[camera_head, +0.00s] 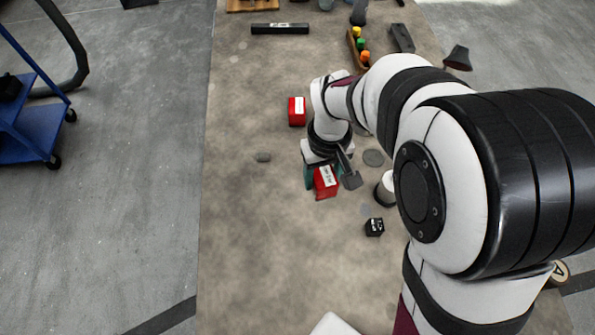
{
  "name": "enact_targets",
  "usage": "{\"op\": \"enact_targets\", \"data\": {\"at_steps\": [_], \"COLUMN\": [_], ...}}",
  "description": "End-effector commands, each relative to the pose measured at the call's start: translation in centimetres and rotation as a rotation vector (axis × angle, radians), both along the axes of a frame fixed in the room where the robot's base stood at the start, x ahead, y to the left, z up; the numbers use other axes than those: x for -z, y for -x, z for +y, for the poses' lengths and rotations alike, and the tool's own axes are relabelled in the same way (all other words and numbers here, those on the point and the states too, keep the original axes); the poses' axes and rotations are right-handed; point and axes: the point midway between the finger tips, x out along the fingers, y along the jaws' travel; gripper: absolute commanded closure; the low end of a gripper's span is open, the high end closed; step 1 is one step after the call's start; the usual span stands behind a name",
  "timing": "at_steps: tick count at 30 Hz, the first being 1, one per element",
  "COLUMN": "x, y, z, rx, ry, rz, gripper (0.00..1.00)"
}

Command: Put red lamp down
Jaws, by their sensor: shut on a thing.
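A red box-shaped block with a white label, the red lamp (325,188), is at my gripper (322,176) near the middle of the long table (260,240). My gripper points down and is shut on it; a teal finger shows at its left side. The label print is too small to read. I cannot tell whether the lamp's underside touches the table. My arm hides part of the table to the right.
A second red block with a white label (297,111) stands behind the gripper. A grey disc (373,158), a white cylinder (386,188) and a black cube (374,227) lie to the right. A small grey piece (263,157) lies left. The table's front left is clear.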

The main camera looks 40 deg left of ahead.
Motion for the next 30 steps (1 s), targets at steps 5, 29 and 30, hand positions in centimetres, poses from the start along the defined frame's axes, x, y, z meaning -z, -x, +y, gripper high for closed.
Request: {"op": "enact_targets", "data": {"at_steps": [5, 29, 30], "x": [-2.5, -5.5, -5.2], "y": [-3.2, -10.3, -10.1], "z": [-1.4, 3.8, 4.3], "rx": [0.032, 0.18, 0.181], "ry": [0.0, 0.001, 0.001], "rz": [-0.004, 0.0, 0.0], "gripper": [1.0, 1.0, 1.0]}}
